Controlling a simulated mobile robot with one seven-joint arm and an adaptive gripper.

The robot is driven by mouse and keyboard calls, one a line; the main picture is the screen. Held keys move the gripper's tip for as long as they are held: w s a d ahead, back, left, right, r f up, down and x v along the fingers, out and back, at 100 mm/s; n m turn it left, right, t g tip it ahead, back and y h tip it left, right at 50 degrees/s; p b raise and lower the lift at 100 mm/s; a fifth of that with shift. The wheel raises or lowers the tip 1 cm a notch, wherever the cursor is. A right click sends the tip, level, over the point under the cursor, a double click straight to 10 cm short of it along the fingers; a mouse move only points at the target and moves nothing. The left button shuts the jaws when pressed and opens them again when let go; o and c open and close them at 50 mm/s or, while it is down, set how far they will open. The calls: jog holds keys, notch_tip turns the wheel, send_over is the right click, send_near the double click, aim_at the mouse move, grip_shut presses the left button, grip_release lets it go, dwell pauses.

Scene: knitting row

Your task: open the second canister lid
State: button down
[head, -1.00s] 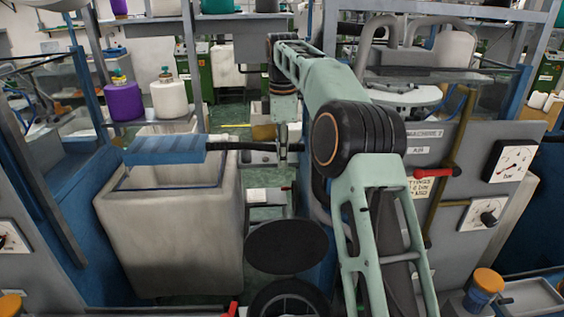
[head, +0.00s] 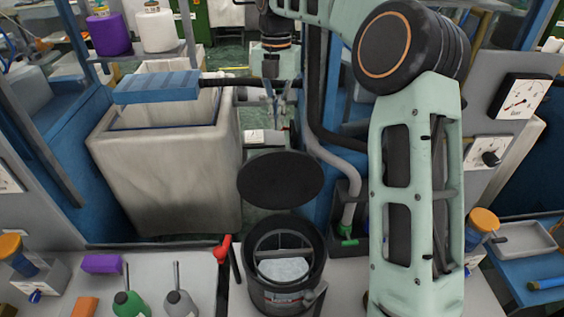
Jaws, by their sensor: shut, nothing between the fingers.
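A black round canister (head: 286,296) stands at the front edge of the work surface in the middle of the head view. Its top is open, showing a divider and pale contents. A flat dark disc-shaped lid (head: 280,180) shows just behind and above the canister's mouth; any hinge between them cannot be made out. My gripper (head: 274,98) points down beyond the lid, apart from both lid and canister. It is shut and looks empty. Its fingertips are small and partly lost against the dark rod behind. Which canister counts as the second cannot be told.
A blue flat-headed tool (head: 158,87) with a dark rod lies across a big beige bin (head: 160,170). My arm crosses the right side.

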aim_at(278, 161)
jog(key=s+f+n, duration=0.1)
jog(key=f, duration=0.2)
jog(key=s+f+n, duration=0.1)
jog(key=f+n, duration=0.1)
jog(key=f, duration=0.2)
jog(key=s+f+n, duration=0.1)
jog(key=f, duration=0.3)
jog(key=shift+s, duration=0.1)
